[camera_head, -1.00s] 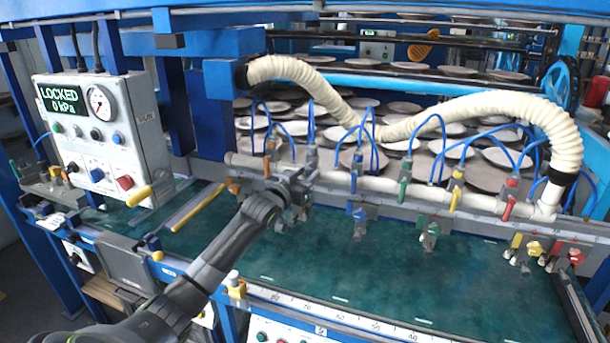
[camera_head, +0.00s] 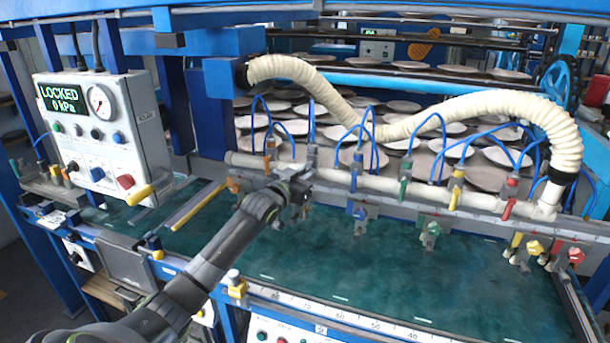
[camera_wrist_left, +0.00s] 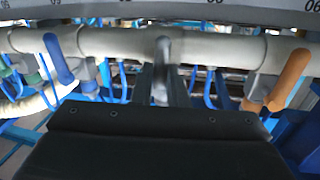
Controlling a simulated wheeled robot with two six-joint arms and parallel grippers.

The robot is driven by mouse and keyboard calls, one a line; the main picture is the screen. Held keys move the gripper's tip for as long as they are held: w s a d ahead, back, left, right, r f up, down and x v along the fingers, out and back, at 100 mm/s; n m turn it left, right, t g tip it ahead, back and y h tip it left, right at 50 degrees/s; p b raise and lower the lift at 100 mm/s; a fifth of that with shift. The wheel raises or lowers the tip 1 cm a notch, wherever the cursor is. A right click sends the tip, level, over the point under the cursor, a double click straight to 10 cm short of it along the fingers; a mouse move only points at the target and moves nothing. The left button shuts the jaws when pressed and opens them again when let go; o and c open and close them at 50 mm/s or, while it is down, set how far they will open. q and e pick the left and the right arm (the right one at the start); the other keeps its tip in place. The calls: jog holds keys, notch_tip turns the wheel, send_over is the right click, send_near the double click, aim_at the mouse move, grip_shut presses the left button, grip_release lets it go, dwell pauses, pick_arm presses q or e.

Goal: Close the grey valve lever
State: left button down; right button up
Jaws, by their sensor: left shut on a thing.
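The grey valve lever (camera_wrist_left: 163,50) shows at the middle of the left wrist view, on the pale pipe (camera_wrist_left: 115,43). It points down toward my gripper, and its lower end is hidden there. My left gripper (camera_head: 303,183) is at the front of the manifold in the head view, shut on the grey lever. The gripper covers most of the lever in the head view. In the left wrist view the dark gripper body (camera_wrist_left: 165,140) fills the lower middle. My right gripper is not in view.
In the left wrist view a blue lever (camera_wrist_left: 58,58) is to the left and an orange lever (camera_wrist_left: 289,80) to the right. Green (camera_head: 404,187), yellow and red levers sit along the pipe. The control box (camera_head: 105,130) reads LOCKED, 0 kPa. The green bench (camera_head: 380,285) is mostly clear.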

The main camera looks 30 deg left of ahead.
pick_arm(q)
jog(key=shift+s+a+r+m+g+y+p, duration=0.15)
jog(key=shift+r+m+g+y+p, duration=0.6)
jog(key=shift+m, duration=1.7)
jog(key=shift+w+a+f+m+g+y+p, duration=0.1)
jog(key=shift+a+m+y+p, duration=0.2)
jog(key=shift+m+p, duration=1.55)
jog(key=shift+s+a+r+m+g+y+p, duration=0.15)
jog(key=shift+r+m+g+y+p, duration=0.25)
jog(key=shift+m, duration=2.6)
jog(key=shift+a, duration=0.1)
jog(key=c, duration=1.4)
grip_release()
jog(key=shift+c, duration=0.2)
